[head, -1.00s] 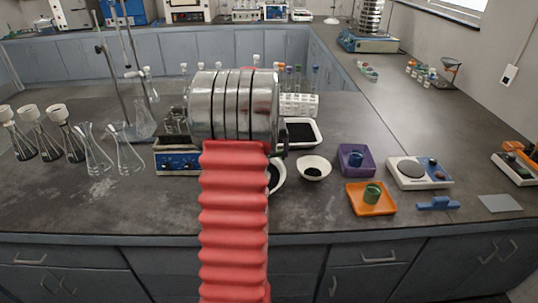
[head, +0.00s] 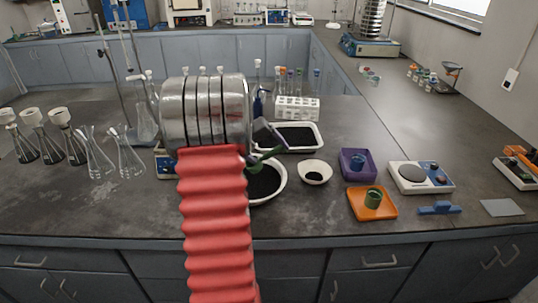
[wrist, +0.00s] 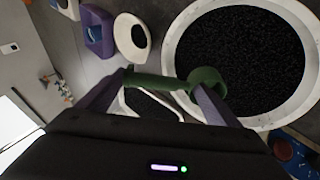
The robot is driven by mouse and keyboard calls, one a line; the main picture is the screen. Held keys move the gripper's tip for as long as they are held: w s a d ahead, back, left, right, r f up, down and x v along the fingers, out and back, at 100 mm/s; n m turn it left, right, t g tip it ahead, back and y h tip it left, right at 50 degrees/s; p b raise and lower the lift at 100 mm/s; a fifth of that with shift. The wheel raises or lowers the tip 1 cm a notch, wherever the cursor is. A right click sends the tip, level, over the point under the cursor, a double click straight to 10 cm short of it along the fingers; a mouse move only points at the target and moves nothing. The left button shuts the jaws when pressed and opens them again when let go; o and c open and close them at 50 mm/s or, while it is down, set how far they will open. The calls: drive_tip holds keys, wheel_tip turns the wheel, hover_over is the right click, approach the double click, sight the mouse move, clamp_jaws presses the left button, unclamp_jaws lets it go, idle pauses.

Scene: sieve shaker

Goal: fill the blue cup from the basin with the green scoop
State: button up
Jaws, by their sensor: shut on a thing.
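My gripper (head: 268,137) is shut on the green scoop (wrist: 158,81), whose handle lies across between the fingers in the wrist view. The scoop also shows in the head view (head: 262,157), above the back part of the basin. The white round basin (head: 283,183) holds black grains and is partly hidden by my arm. It fills the right of the wrist view (wrist: 171,62), where the scoop's round end overlaps its rim. I cannot tell whether the scoop holds grains. The blue cup (head: 357,162) stands in a purple tray (head: 345,170), right of the basin.
A small white bowl (head: 315,165) with black contents stands between basin and purple tray. A white tray (head: 318,148) of black grains lies behind. A green cup (head: 373,198) sits in an orange tray (head: 358,212). A balance (head: 435,183) stands further right. Glass flasks stand left.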

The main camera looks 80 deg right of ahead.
sight(258, 171)
drive_tip(key=shift+w+a+f+n+g+h, duration=0.15)
drive_tip(key=shift+f+g+h, duration=0.1)
drive_tip(key=shift+g, duration=0.4)
drive_tip(key=shift+w+d+f+n+g+h, duration=0.15)
drive_tip(key=shift+f+g+h, duration=0.15)
drive_tip(key=shift+g, duration=0.4)
drive_tip(key=shift+w+a+f+n+g+h, duration=0.15)
drive_tip(key=shift+f+g+h, duration=0.1)
drive_tip(key=shift+g, duration=0.4)
drive_tip(key=shift+w+a+f, duration=0.25)
drive_tip(key=shift+w+f, duration=0.4)
drive_tip(key=shift+w, duration=0.2)
drive_tip(key=shift+w+a+f, duration=0.25)
drive_tip(key=shift+w+f, duration=0.35)
drive_tip(key=shift+w, duration=0.2)
drive_tip(key=shift+w+a+f, duration=0.25)
drive_tip(key=shift+w+f, duration=0.4)
drive_tip(key=shift+w, duration=0.2)
drive_tip(key=t, duration=0.1)
drive_tip(key=s+f+t+y, duration=0.1)
drive_tip(key=t, duration=0.1)
drive_tip(key=shift+d+m, duration=0.15)
drive_tip(key=shift+m, duration=0.2)
drive_tip(key=shift+s+d+f+m+t+y, duration=0.15)
drive_tip(key=shift+s+f+t+y, duration=0.3)
drive_tip(key=shift+t, duration=0.4)
drive_tip(key=shift+s+d+f+m+t+y, duration=0.2)
drive_tip(key=shift+f+t, duration=0.3)
drive_tip(key=shift+t, duration=0.35)
